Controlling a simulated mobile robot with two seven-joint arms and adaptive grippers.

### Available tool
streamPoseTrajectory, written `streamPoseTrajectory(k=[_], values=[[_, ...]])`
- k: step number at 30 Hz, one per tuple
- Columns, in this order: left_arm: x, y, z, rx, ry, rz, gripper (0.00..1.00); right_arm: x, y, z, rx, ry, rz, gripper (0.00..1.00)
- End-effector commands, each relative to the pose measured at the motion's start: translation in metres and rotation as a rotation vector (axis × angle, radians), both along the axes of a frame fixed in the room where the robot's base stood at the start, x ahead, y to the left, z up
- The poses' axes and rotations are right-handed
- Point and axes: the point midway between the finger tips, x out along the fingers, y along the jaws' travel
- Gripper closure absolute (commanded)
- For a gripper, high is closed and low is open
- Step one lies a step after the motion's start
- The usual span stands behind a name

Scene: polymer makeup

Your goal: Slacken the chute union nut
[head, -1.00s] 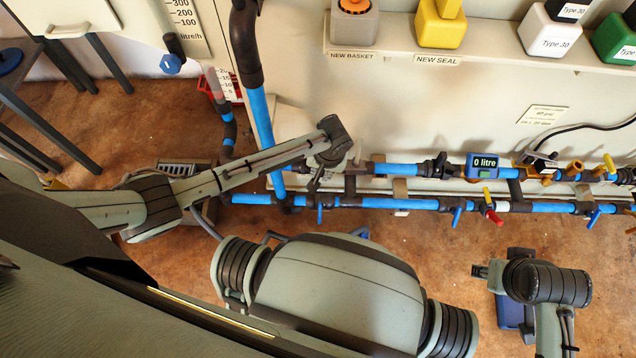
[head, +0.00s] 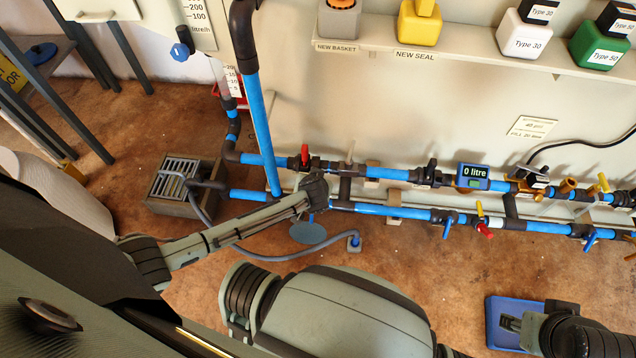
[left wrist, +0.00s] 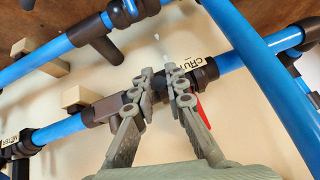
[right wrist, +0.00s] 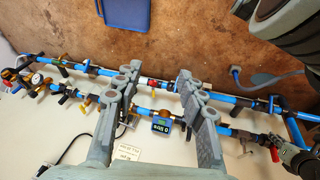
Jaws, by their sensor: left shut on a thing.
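My left gripper (left wrist: 161,78) stands at the upper blue pipe line, its fingers either side of a dark brown fitting, the chute union nut (left wrist: 162,93), which it appears shut on. A partly covered chute label (left wrist: 188,68) sits beside the fingers, and a red valve handle (left wrist: 202,108) shows behind the right finger. In the head view my left wrist partly hides the grip; the dark fitting (head: 324,168) shows just right of the red handle (head: 305,154). My right gripper (right wrist: 157,84) is open and empty, away from the pipes.
A lower blue pipe (head: 400,211) runs parallel, with several valves. A meter reading 0 litre (head: 472,177) sits to the right. A drain box (head: 180,205) stands on the floor at left. A blue tray (head: 500,320) lies near my right gripper. A shelf (head: 450,58) holds containers above.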

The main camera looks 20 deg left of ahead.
Motion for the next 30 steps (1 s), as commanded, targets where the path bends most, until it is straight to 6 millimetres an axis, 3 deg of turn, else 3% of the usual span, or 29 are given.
streamPoseTrajectory(k=[2, 4, 8, 14, 21, 30], values=[[-0.002, 0.002, -0.006, 0.006, -0.020, 0.001, 1.00, -0.004, 0.000, 0.006, -0.005, -0.007, 0.000, 0.60], [-0.002, 0.003, -0.008, 0.011, -0.041, 0.001, 1.00, 0.005, 0.006, 0.010, 0.007, -0.050, 0.016, 0.60], [-0.003, 0.005, -0.011, 0.022, -0.078, 0.001, 1.00, 0.043, 0.034, 0.018, 0.060, -0.224, 0.080, 0.60], [-0.003, 0.005, -0.016, 0.038, -0.136, 0.002, 1.00, 0.098, 0.084, 0.051, 0.162, -0.532, 0.178, 0.60], [-0.004, 0.006, -0.021, 0.058, -0.201, 0.002, 1.00, 0.137, 0.144, 0.122, 0.312, -0.934, 0.275, 0.60], [-0.004, 0.006, -0.024, 0.077, -0.263, 0.002, 1.00, 0.136, 0.187, 0.213, 0.482, -1.352, 0.334, 0.60]])
